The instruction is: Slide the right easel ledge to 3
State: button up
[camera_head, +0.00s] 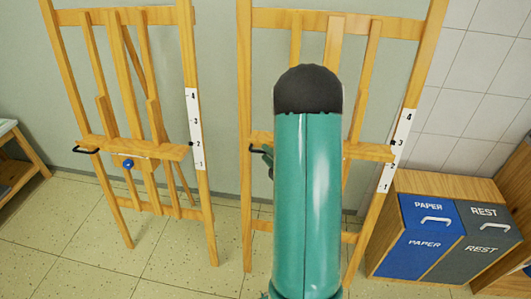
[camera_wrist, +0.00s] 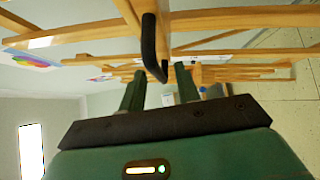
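The right easel (camera_head: 244,90) stands behind my arm. Its wooden ledge (camera_head: 377,151) crosses it, and the middle is hidden by my arm. A black pointer (camera_head: 391,142) at the ledge's right end is about level with the 3 on the white scale (camera_head: 404,128). A black handle (camera_head: 257,148) is at the ledge's left end. My gripper (camera_head: 266,158) is close to this handle, mostly hidden in the head view. In the wrist view the fingers (camera_wrist: 160,88) are apart, with the black handle (camera_wrist: 150,45) reaching toward the gap between them. Contact cannot be told.
The left easel (camera_head: 205,215) has its own ledge (camera_head: 110,147) near 2, with a black handle and a blue knob (camera_head: 128,164). Paper and rest bins (camera_head: 430,195) stand close at the right. A wooden table (camera_head: 22,145) is at the far left. Tiled floor between is clear.

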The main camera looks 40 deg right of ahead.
jog(key=s+a, duration=0.1)
jog(key=s, duration=1)
jog(key=shift+s+a, duration=0.3)
jog(key=shift+s, duration=0.1)
jog(key=w+a+r+m+g+h, duration=0.2)
jog(key=w+a+r+m+g, duration=0.4)
jog(key=w+a+r+m, duration=0.35)
jog(key=s+a+r+m+g+y, duration=0.2)
jog(key=s+a, duration=0.4)
jog(key=a, duration=0.4)
jog(key=s+a+r+m+g+y, duration=0.2)
jog(key=s+a+r+m+g, duration=0.2)
jog(key=a, duration=0.7)
jog(key=s+r+m, duration=0.1)
jog(key=s+r, duration=0.1)
jog(key=s, duration=0.1)
jog(key=shift+s+a+r, duration=0.15)
jog(key=shift+s+r, duration=0.1)
jog(key=shift+s, duration=0.05)
